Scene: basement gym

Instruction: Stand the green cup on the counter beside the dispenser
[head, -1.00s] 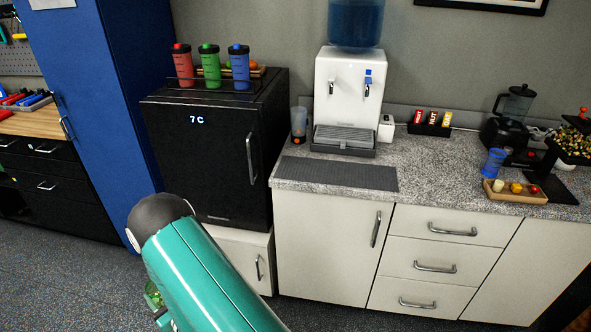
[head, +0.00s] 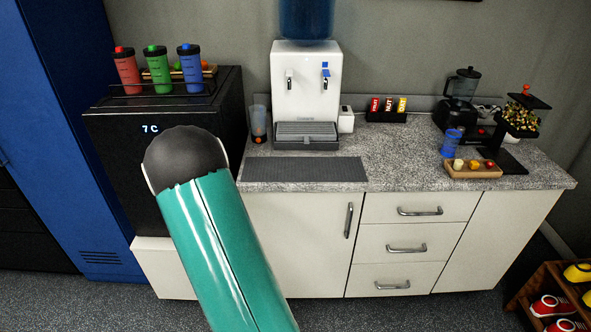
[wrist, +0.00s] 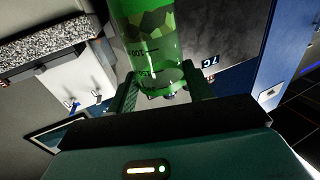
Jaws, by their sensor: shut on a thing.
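A see-through green cup (wrist: 155,40) with dark measuring marks fills the top middle of the wrist view. My gripper (wrist: 160,84) is shut on it, with one finger on each side. The head view does not show the cup in hand or my gripper; my teal arm hides that area. The white dispenser (head: 306,80) stands at the back of the grey speckled counter (head: 400,170). It also shows upside down in the wrist view (wrist: 78,85), apart from the cup.
A dark mat (head: 304,169) lies bare before the dispenser. A clear cup (head: 258,125) stands left of it, a bar box (head: 386,116) right. Blue cup (head: 451,143), food tray (head: 473,170) and blender (head: 460,100) are farther right. The black fridge (head: 105,135) bears several lidded shakers (head: 157,68).

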